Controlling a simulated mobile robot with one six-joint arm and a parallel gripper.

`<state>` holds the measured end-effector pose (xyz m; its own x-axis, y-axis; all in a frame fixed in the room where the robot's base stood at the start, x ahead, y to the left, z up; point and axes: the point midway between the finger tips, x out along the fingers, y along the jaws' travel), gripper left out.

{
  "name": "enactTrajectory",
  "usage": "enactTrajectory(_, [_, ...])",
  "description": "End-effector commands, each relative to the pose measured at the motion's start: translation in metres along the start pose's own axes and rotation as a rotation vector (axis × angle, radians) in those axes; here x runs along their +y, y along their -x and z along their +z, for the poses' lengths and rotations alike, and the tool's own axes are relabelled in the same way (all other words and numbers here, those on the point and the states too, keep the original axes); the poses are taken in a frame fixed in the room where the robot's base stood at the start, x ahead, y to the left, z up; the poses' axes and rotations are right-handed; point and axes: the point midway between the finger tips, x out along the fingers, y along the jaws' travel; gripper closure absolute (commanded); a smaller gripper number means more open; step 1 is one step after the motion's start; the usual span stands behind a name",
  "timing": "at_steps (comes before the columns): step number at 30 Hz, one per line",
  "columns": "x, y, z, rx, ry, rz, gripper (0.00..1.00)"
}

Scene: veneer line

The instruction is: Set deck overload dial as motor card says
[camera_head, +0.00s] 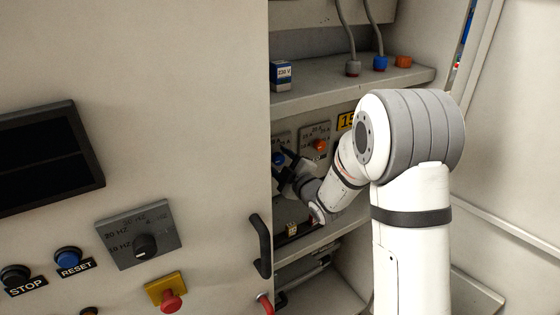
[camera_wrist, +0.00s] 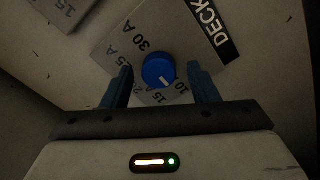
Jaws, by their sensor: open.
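The blue deck overload dial (camera_wrist: 158,70) sits on a grey plate (camera_wrist: 120,62) marked DECK in the wrist view. Its white mark points to the lower right, towards the 10. The 25 A and 30 A markings also show; others are partly hidden. My gripper (camera_wrist: 160,76) is open, with one finger on each side of the dial and gaps between. In the head view the dial (camera_head: 278,159) is partly covered by my gripper (camera_head: 284,163). A yellow label (camera_head: 345,121), starting with "15", is partly hidden by my arm; I cannot tell whether it is the motor card.
An orange dial (camera_head: 319,145) on its own plate is right of the blue one. A shelf (camera_head: 330,90) above holds a blue-and-white 230 V box (camera_head: 281,75) and cable plugs (camera_head: 380,63). The cabinet's front panel (camera_head: 200,120) with a black handle (camera_head: 260,246) stands at left.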

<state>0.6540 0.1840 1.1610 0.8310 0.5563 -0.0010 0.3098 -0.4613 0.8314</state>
Motion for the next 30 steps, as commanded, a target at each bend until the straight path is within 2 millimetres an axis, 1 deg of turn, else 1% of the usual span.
enactTrajectory(5, [-0.0002,0.0,-0.0001,0.0,0.0,0.0,0.46])
enactTrajectory(21, [-0.0006,0.0,-0.0008,0.001,0.0,-0.001,0.9])
enactTrajectory(30, [-0.0024,0.0,0.0,0.002,-0.038,0.0,0.91])
